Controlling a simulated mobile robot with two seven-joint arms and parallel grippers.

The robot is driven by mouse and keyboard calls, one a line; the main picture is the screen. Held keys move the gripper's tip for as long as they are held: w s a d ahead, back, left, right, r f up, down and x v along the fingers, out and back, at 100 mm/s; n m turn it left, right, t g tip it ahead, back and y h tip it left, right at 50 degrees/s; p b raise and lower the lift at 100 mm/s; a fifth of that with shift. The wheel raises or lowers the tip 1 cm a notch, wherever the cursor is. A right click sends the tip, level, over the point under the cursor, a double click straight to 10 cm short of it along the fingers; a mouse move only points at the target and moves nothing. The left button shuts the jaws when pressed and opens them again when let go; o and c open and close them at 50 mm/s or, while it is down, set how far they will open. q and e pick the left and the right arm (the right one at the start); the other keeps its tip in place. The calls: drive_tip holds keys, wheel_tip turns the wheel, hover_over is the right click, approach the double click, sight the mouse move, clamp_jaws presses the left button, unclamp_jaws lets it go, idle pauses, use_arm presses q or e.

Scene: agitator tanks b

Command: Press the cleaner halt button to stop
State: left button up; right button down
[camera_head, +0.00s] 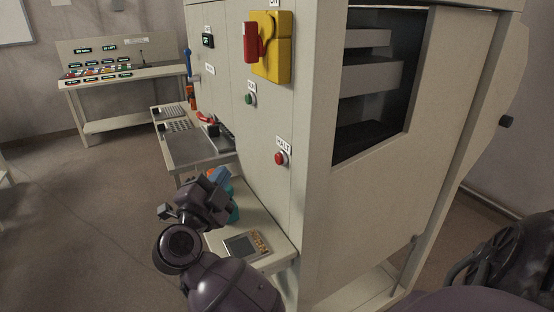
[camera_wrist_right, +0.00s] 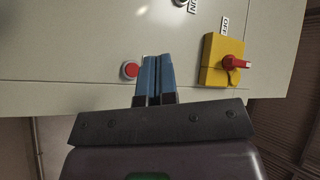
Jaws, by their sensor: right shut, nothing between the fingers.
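The red halt button (camera_head: 281,158) sits under a HALT label (camera_head: 284,145) on the pale cabinet's front panel, near its corner edge. In the right wrist view a red button (camera_wrist_right: 130,70) shows just left of my right gripper's blue fingertips (camera_wrist_right: 157,62). The fingers are together and empty. In the head view my right gripper (camera_head: 219,178) is left of and slightly below the halt button, partly hidden behind its own wrist. Whether the fingertips touch the panel, I cannot tell. My left gripper is not in view.
The cabinet panel also bears a green button (camera_head: 250,99) and a yellow switch with a red handle (camera_head: 271,47). A small shelf with a screen panel (camera_head: 247,244) lies below. A keyboard desk (camera_head: 198,146) and a console (camera_head: 120,73) stand behind. Open floor lies left.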

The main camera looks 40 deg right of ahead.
sight(280, 159)
idle(0.4)
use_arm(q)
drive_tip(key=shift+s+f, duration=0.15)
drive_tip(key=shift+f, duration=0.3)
use_arm(e)
drive_tip(key=s+d, duration=0.2)
drive_tip(key=d, duration=0.6)
drive_tip(key=shift+d, duration=0.3)
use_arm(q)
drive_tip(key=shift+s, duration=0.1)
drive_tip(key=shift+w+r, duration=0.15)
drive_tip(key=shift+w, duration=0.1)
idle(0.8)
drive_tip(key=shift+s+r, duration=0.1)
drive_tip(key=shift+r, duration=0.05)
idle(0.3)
